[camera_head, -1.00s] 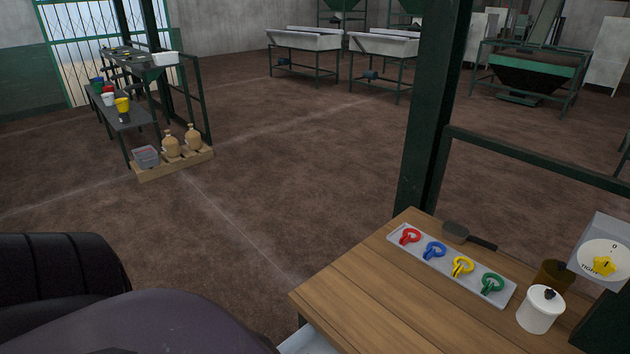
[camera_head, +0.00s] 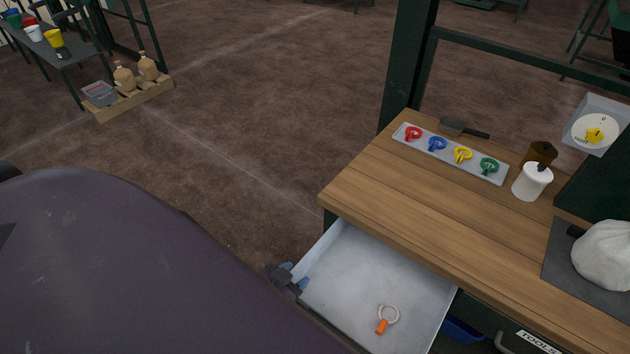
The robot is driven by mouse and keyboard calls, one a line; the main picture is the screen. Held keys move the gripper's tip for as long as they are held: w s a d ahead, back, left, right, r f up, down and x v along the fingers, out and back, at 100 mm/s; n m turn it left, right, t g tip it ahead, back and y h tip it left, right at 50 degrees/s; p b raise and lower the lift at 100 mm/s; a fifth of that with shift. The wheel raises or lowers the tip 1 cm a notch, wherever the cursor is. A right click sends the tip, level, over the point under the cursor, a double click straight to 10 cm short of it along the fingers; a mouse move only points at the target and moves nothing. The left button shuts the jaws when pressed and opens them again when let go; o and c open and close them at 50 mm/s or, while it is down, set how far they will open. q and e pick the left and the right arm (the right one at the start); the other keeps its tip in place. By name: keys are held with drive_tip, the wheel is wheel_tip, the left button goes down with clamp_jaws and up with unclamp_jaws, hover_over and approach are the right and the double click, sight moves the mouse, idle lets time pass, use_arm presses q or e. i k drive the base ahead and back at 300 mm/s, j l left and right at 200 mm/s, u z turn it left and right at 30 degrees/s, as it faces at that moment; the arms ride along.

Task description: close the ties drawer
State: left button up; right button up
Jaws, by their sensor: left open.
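The ties drawer (camera_head: 352,268) is pulled out from under the wooden table, showing its pale grey inside. One tie (camera_head: 388,318), a pale ring with an orange tab, lies on its floor. My left gripper (camera_head: 294,276) is open, with blue fingertips, at the drawer's outer left edge. I cannot tell whether it touches the drawer. My right gripper is not in view.
The wooden table (camera_head: 440,225) holds a tray (camera_head: 450,158) of red, blue, yellow and green ties, a scoop (camera_head: 462,128), a white jar (camera_head: 531,182), a brown jar (camera_head: 541,153) and a white bag (camera_head: 605,255). A drawer labelled TOOLS (camera_head: 536,342) is at lower right.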

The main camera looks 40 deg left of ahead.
sight(352, 274)
drive_tip(key=k+j+u, duration=0.1)
drive_tip(key=k+j, duration=0.45)
drive_tip(key=l+u, duration=0.9)
drive_tip(key=l, duration=0.25)
drive_tip(key=k+l+u, duration=0.1)
drive_tip(key=l+u, duration=0.4)
drive_tip(key=j+z, duration=0.95)
drive_tip(key=j, duration=0.2)
